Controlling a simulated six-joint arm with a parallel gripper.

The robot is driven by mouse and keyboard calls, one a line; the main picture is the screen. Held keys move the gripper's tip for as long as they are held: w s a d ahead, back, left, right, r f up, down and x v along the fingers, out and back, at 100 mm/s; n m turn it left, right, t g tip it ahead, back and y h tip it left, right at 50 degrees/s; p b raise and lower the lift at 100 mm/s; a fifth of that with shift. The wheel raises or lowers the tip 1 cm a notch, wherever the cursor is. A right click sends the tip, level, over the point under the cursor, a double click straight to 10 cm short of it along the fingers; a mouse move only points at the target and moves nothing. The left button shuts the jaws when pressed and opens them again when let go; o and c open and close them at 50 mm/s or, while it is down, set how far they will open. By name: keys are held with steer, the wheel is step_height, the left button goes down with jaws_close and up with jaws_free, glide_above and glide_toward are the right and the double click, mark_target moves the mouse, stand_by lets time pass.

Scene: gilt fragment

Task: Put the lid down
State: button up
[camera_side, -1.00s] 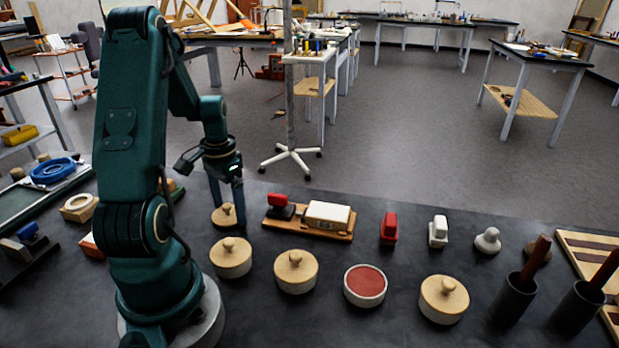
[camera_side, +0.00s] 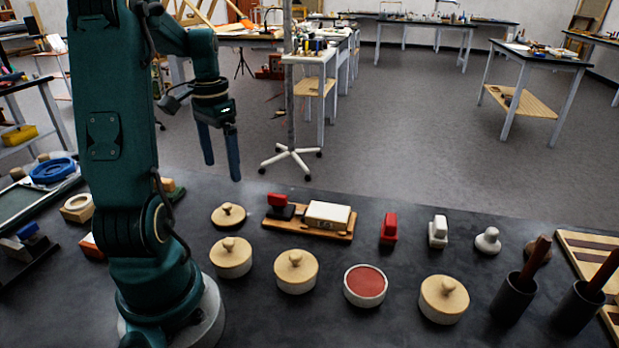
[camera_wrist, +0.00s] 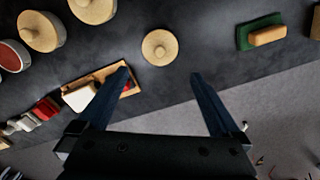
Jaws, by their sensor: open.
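A round wooden lid (camera_side: 229,215) with a knob lies flat on the dark table, behind the row of round pots. It also shows in the wrist view (camera_wrist: 160,47), beyond and between my fingertips, with nothing touching it. My gripper (camera_side: 221,170) is open and empty, raised above the lid; its fingers also show in the wrist view (camera_wrist: 159,74). A white pot with a red filling (camera_side: 366,284) stands uncovered. Pots with wooden knobbed lids stand on both sides of it: one at left (camera_side: 231,257), one in the middle (camera_side: 296,271) and one at right (camera_side: 443,299).
A wooden tray (camera_side: 338,236) with a red-handled stamp and a white block lies right of the lid. Red (camera_side: 389,229) and white (camera_side: 438,231) stamps stand further right, near dark mortars (camera_side: 511,299). A green-based block (camera_wrist: 262,34) lies on the lid's other side.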

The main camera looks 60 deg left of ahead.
steer(key=w+d+r+m+t+y, duration=0.1)
steer(key=w+d+r, duration=0.1)
steer(key=d, duration=0.4)
steer(key=w+d+r+m+t, duration=0.1)
steer(key=w+d+r, duration=0.15)
steer(key=d, duration=0.45)
steer(key=s+d+m+t+h, duration=0.1)
steer(key=s+d+t, duration=0.2)
steer(key=d, duration=0.9)
steer(key=shift+s+f+m+t, duration=0.15)
steer(key=shift+s+m+t, duration=0.15)
steer(key=shift+s, duration=0.4)
